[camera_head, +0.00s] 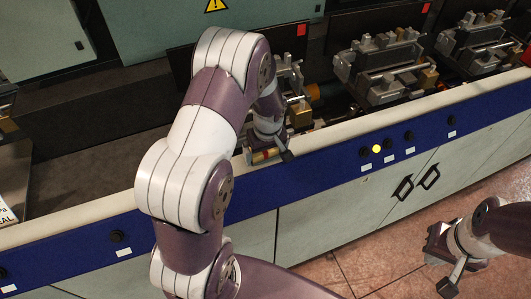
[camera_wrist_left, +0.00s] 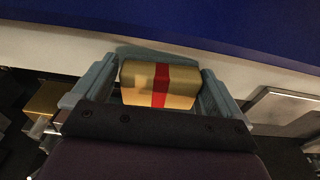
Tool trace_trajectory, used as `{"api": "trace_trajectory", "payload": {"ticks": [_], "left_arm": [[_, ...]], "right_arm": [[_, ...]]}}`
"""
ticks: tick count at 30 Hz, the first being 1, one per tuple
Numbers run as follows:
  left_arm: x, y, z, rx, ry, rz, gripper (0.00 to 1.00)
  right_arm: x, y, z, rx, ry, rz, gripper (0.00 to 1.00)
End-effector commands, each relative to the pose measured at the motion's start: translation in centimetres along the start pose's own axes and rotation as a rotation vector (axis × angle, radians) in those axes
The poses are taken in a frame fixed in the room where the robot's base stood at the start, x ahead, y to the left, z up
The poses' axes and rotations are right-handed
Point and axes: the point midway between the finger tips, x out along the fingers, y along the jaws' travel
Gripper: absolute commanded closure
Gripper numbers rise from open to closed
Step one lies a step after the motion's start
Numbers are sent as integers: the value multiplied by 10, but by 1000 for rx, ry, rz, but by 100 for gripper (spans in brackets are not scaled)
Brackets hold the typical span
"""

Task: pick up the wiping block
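The wiping block, a gold block with a red band around its middle, shows in the left wrist view (camera_wrist_left: 182,88) and small at the ledge in the head view (camera_head: 265,155). My left gripper (camera_wrist_left: 160,80) has one finger against each end of the block, with no clear gap at either side. In the head view my left gripper (camera_head: 266,150) points down at the pale ledge, and the arm hides part of the scene. I cannot tell if the block touches the ledge. My right gripper (camera_head: 440,245) is at the lower right, away from the block; its fingers are unclear.
The pale ledge (camera_head: 335,133) runs along the top of a blue-striped panel with buttons (camera_head: 376,149). Metal fixtures (camera_head: 380,68) stand behind the ledge to the right. Cabinet doors with black handles (camera_head: 403,188) are below. Reddish floor lies at the lower right.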

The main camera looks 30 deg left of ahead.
Motion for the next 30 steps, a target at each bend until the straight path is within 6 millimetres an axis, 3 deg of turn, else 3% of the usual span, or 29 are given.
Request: {"api": "trace_trajectory", "payload": {"ticks": [1,3,7,9,15,22,30], "left_arm": [[0,0,0,0,0,0,13],[0,0,0,0,0,0,36],[-1,0,0,0,-1,-1,37],[0,0,0,1,-1,-1,47],[-5,-1,0,1,-1,-2,48],[-40,0,-4,0,3,2,48],[-85,-3,55,5,4,4,48]], "right_arm": [[0,0,0,0,0,0,100],[0,0,0,0,0,0,100],[0,0,0,0,1,0,100],[0,0,0,0,1,0,100],[4,0,0,0,1,0,100],[20,0,2,0,0,0,100],[41,0,5,0,1,0,100]]}}
